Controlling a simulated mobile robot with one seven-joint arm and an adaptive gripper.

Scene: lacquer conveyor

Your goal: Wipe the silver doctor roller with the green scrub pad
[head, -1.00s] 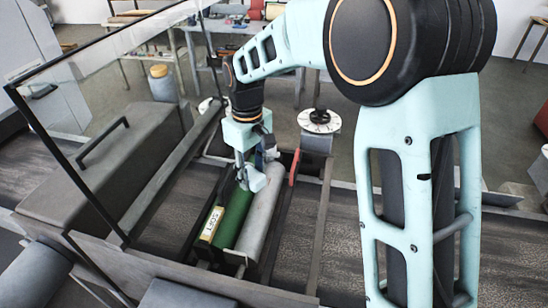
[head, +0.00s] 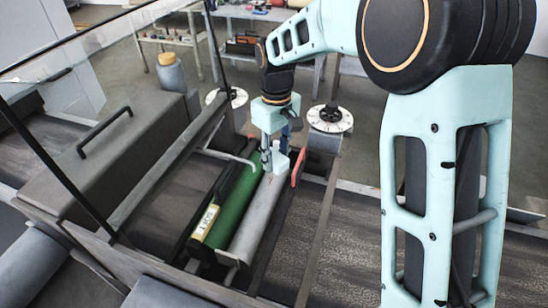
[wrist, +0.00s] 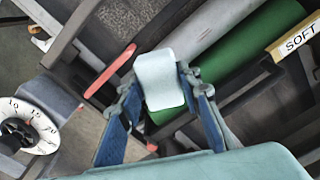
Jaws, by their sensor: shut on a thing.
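The silver doctor roller (head: 256,222) lies lengthwise in the machine, right beside a green roller (head: 236,208). It also shows in the wrist view as a pale grey cylinder (wrist: 208,22). My gripper (head: 275,160) is over the far end of the rollers, pointing down. In the wrist view its blue-linked fingers (wrist: 160,85) are shut on a pale grey-green block (wrist: 160,68), apparently the scrub pad. The block is at the silver roller's far end; I cannot tell whether it touches. Its underside is hidden.
A yellow "SOFT" label (head: 205,222) sits by the green roller's near end. A red lever (head: 298,168) stands close right of my gripper. White dials (head: 330,118) are behind it. A clear guard panel (head: 90,110) and a grey handled cover (head: 110,150) are left.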

